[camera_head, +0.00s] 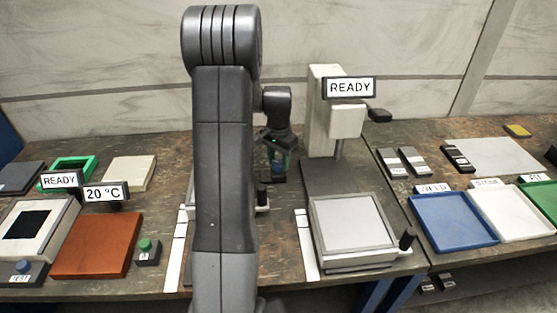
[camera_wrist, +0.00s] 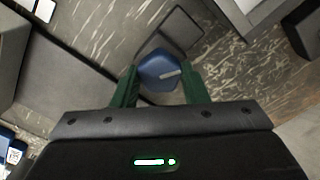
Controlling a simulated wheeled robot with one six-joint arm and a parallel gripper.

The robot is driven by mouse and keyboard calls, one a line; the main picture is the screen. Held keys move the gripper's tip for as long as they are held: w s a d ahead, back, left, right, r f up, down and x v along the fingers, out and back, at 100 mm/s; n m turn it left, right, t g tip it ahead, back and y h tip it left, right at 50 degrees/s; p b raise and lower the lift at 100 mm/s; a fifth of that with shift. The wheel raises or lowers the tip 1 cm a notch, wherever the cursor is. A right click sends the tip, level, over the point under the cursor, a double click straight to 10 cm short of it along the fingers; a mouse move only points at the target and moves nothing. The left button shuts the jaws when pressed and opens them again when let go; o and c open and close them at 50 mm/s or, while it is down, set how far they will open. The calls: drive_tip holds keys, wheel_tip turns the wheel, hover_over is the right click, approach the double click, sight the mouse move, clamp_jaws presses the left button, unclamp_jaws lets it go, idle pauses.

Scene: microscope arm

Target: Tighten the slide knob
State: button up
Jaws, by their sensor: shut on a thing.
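My gripper (camera_head: 279,158) is behind my arm's upright link in the head view, pointing down near the middle of the bench. In the wrist view my gripper (camera_wrist: 159,86) has its two green fingers on either side of a blue knob (camera_wrist: 157,68) with a small pale mark on top. The gripper is shut on this knob, which also shows small between the fingers in the head view (camera_head: 278,168). Beyond the knob in the wrist view lies a dark, thin-rimmed plate (camera_wrist: 182,28). The knob's lower part is hidden, and I cannot tell how far it is turned.
Right of my arm stands a white instrument (camera_head: 323,110) with a READY sign (camera_head: 349,87) and a grey stage (camera_head: 352,222). A blue tray (camera_head: 452,222) and a white tray (camera_head: 512,215) lie further right. An orange-brown plate (camera_head: 97,246) lies left. My arm hides part of the bench.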

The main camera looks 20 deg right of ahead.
sight(279, 162)
drive_tip(key=o, duration=1)
wheel_tip(279, 162, up, 14)
drive_tip(key=shift+f, duration=0.1)
wheel_tip(279, 162, down, 14)
drive_tip(key=shift+r, duration=0.1)
idle(0.7)
